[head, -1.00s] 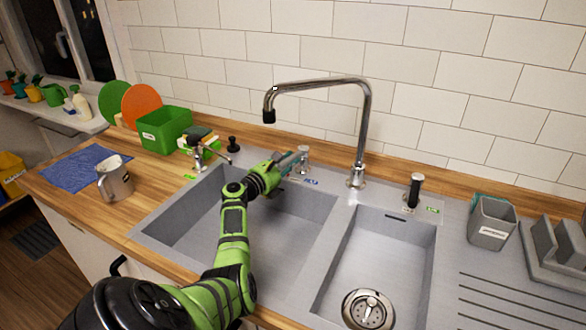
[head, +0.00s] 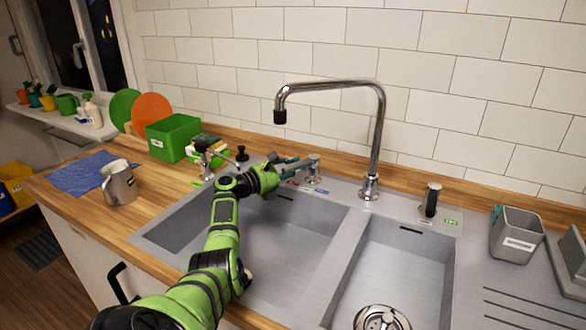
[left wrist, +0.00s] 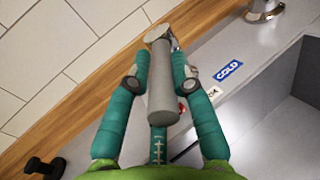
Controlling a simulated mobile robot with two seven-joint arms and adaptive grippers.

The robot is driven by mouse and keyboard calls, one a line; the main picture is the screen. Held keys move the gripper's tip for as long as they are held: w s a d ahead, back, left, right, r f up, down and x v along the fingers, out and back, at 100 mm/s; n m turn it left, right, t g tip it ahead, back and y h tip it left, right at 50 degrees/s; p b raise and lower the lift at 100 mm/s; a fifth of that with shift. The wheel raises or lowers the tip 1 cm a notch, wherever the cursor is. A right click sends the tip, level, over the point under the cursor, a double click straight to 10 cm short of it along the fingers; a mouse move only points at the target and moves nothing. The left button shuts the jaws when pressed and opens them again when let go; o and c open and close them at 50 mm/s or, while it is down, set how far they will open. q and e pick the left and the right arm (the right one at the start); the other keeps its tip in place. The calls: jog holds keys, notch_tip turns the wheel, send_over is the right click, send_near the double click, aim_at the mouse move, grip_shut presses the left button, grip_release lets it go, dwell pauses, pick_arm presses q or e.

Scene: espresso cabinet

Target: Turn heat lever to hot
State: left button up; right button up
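The heat lever's chrome base (head: 314,168) stands on the sink's back rim, left of the spout, with small red and blue labels in front. My left gripper (head: 296,164) reaches it from the left. In the left wrist view, the lever's grey cylindrical handle (left wrist: 162,95) lies between the two teal fingers of my left gripper (left wrist: 160,62). The fingers stand apart, one on each side of the handle; whether their tips touch it is unclear. The blue COLD label (left wrist: 229,71) is right of the handle. My right gripper is not in view.
The tall chrome spout (head: 376,140) rises right of the lever. A second chrome lever (head: 206,160) and a green box (head: 172,137) are to the left. A black-handled fitting (head: 431,198) and grey cup (head: 515,235) are to the right. Both basins are empty.

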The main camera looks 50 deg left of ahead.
pick_arm(q)
jog(key=o, duration=0.4)
jog(key=shift+w+r, duration=0.15)
jog(key=shift+c, duration=0.2)
jog(key=shift+w, duration=0.1)
jog(key=shift+r, duration=0.3)
notch_tip(320, 180, up, 9)
jog(key=shift+r, duration=0.1)
